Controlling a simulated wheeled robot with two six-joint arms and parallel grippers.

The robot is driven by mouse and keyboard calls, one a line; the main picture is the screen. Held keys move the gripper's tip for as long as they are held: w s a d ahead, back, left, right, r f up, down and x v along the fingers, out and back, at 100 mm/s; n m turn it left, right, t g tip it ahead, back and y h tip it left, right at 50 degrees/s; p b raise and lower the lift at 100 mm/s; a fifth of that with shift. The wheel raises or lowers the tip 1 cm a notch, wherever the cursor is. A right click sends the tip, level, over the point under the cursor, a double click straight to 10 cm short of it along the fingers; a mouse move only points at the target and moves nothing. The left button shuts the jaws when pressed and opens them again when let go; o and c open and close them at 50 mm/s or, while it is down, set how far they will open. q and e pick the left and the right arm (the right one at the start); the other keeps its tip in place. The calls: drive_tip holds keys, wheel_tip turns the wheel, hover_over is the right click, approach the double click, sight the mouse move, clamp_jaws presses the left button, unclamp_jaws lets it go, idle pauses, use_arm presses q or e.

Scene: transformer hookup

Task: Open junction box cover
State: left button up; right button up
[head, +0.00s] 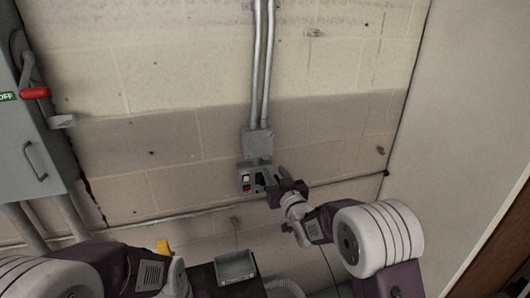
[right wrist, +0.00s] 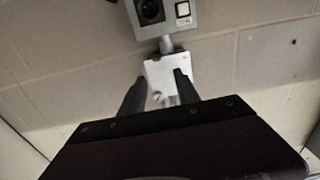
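The junction box (head: 257,144) is a small grey box on the block wall, at the lower end of two vertical conduits in the head view. Its front looks covered. In the right wrist view it is a pale plate (right wrist: 168,70) between and beyond the fingertips, with a small knob-like part at its edge. My right gripper (head: 273,179) is open and empty, just below and right of the box in the head view. I cannot tell whether a finger touches it. My left arm shows at the lower left, but its fingers are not visible.
A large grey switch cabinet (head: 35,140) with a red handle stands at the left. A horizontal conduit (head: 190,214) crosses the lower wall.

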sight(267, 159)
drive_tip(key=p+x, duration=0.1)
drive_tip(key=x, duration=0.1)
drive_tip(key=p+x, duration=0.1)
drive_tip(key=x, duration=0.2)
drive_tip(key=p+x, duration=0.1)
drive_tip(key=x, duration=0.2)
drive_tip(key=shift+w+d+f, duration=0.2)
drive_tip(key=shift+w+f, duration=0.1)
drive_tip(key=shift+w+a+p, duration=0.15)
drive_tip(key=shift+w+p, duration=0.15)
drive_tip(key=shift+p, duration=0.1)
drive_tip(key=shift+r, duration=0.15)
drive_tip(key=shift+w, duration=0.15)
clamp_jaws()
idle(0.3)
